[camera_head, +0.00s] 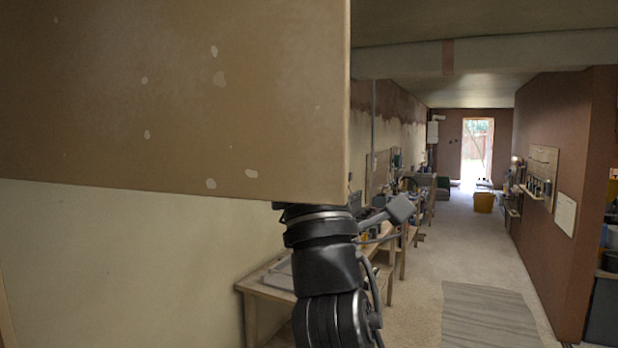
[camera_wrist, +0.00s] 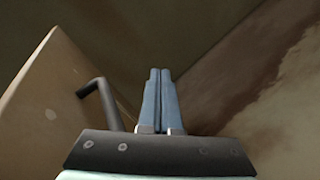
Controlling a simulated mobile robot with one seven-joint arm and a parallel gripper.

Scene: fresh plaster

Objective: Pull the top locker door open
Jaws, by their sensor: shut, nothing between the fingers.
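A tan panel with pale paint chips, apparently the locker door (camera_head: 180,95), fills the upper left of the head view, with no handle on the face seen there. In the wrist view the door (camera_wrist: 52,95) stands at the left, tilted in the picture, with a dark bar handle (camera_wrist: 108,103) on it. My gripper (camera_wrist: 160,72) is shut and empty, its two blue-grey fingers together to the right of the handle and apart from it in the picture. In the head view my gripper is hidden behind the panel; only my dark wrist and forearm show below its lower edge.
A wooden workbench (camera_head: 262,287) with cluttered things runs along the left wall beyond my arm. A grey striped mat (camera_head: 488,315) lies on the floor at the right. The floor between is mostly clear.

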